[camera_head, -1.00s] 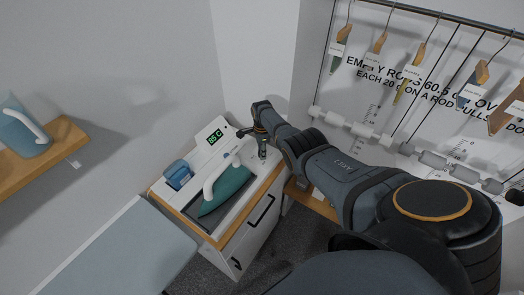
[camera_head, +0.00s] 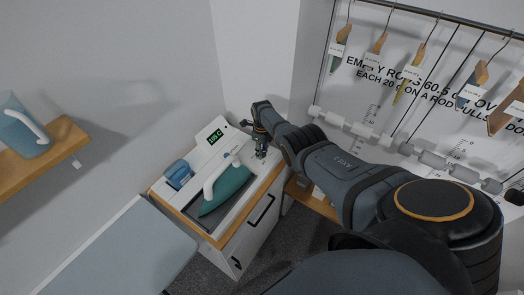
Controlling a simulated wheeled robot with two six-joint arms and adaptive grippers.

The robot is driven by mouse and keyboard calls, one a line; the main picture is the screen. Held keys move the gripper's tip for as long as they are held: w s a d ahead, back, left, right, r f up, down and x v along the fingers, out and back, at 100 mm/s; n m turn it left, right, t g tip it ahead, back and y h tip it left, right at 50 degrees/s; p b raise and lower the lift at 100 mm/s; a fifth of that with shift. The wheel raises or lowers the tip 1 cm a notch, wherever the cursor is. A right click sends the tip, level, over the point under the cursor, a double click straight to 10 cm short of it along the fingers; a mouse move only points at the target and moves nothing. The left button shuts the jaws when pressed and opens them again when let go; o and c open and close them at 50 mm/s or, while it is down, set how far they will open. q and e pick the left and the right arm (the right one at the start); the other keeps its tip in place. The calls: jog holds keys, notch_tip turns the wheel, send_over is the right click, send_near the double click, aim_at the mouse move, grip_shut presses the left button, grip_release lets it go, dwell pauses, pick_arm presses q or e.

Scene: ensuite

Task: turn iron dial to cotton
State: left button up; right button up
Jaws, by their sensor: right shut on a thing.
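A teal and white iron (camera_head: 228,190) rests on its white station (camera_head: 188,208) on a small cabinet. The station's upright back panel carries a green digital display (camera_head: 215,138), which seems to read about 105 °C. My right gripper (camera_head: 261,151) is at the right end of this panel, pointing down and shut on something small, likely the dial. The dial itself is hidden by the gripper, so its setting cannot be seen. My left gripper is not in view.
A blue water tank (camera_head: 178,173) sits at the station's left. A grey ironing board (camera_head: 130,255) is in front left. A wooden shelf (camera_head: 60,143) holds a blue jug (camera_head: 22,130). Hangers and weighted rods (camera_head: 430,158) line the right wall.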

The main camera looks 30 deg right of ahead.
jog(key=shift+w+r, duration=0.1)
jog(key=shift+r, duration=0.05)
dwell(0.4)
jog(key=o, duration=1)
jog(key=shift+o, duration=0.8)
notch_tip(320, 180, up, 12)
